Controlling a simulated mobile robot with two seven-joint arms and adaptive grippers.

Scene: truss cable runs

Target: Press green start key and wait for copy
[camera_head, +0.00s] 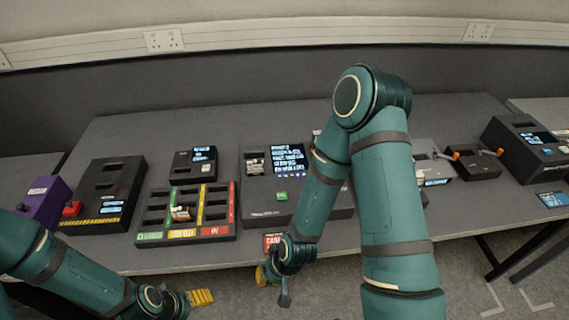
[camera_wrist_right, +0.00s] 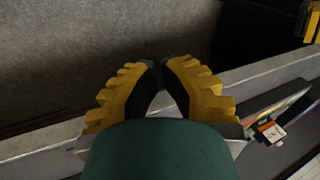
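The green start key (camera_head: 281,196) sits on the front of a dark copy unit (camera_head: 258,207) in the middle of the table. The unit has a lit screen (camera_head: 289,160) with lines of text too small to read, and a small object in a slot at its upper left. My right gripper (camera_head: 264,275) hangs low in front of the table edge, apart from the key. In the right wrist view its yellow fingers (camera_wrist_right: 159,75) are close together with nothing seen between them. My left gripper (camera_head: 201,297) is low at the left, in front of the table; its finger gap is unclear.
A tray with coloured lanes (camera_head: 160,237) stands left of the unit, with a smaller screen device (camera_head: 181,164) behind it. A red card label (camera_head: 272,242) is at the front edge. My right arm hides the unit's right side. More devices (camera_head: 525,150) stand right.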

